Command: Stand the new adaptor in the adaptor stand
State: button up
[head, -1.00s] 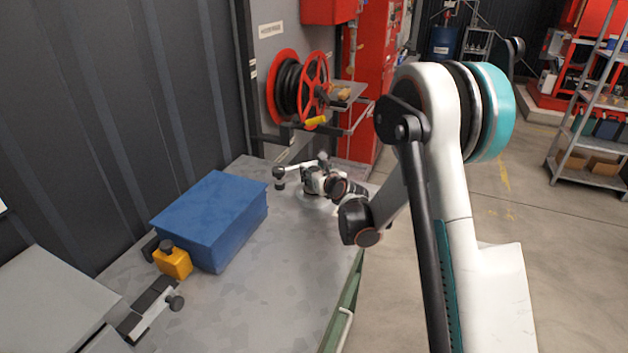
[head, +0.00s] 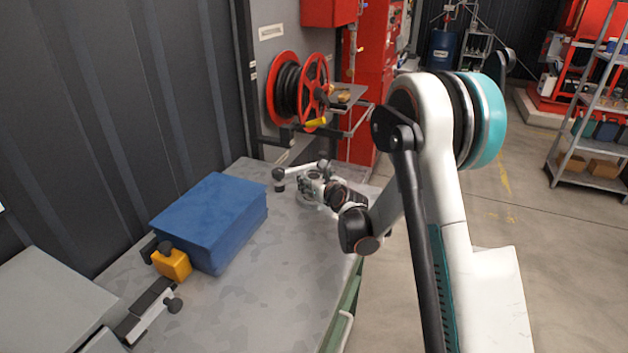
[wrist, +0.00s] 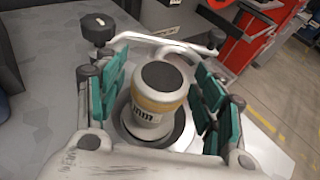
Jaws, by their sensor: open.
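A short upright cylinder (wrist: 155,103), likely the new adaptor, shows in the wrist view. It has a dark flat top, a tan-yellow band and a pale body with a dark-marked label. Its base sits within a round grey ring (wrist: 185,138) with a dark inside, possibly the adaptor stand; I cannot tell how deep it sits. My gripper (wrist: 158,82) is open, its green-padded fingers on either side of the cylinder, with visible gaps. In the head view my gripper (head: 312,184) is low over the bench's far end, and it hides the cylinder.
A chrome bar with a black knob (wrist: 97,28) runs just beyond the cylinder. The grey bench (head: 265,285) holds a blue box (head: 210,215) and a yellow block (head: 173,264). A red hose reel (head: 300,90) hangs behind. The bench's middle is clear.

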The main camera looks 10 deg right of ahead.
jog(key=s+a+r+n+g+p, duration=0.1)
jog(key=s+r+n, duration=0.45)
jog(key=s, duration=0.35)
jog(key=s+r+n+g+p, duration=0.1)
jog(key=s+r+n+g, duration=0.1)
jog(key=s+r+n, duration=0.35)
jog(key=s+a+r+n+g+p, duration=0.1)
jog(key=s+r+n, duration=0.3)
jog(key=s+n, duration=0.5)
jog(key=s+d+n+g+h, duration=0.2)
jog(key=s+n, duration=1.2)
jog(key=s, duration=0.9)
jog(key=shift+s+g, duration=0.4)
jog(key=shift+g, duration=0.3)
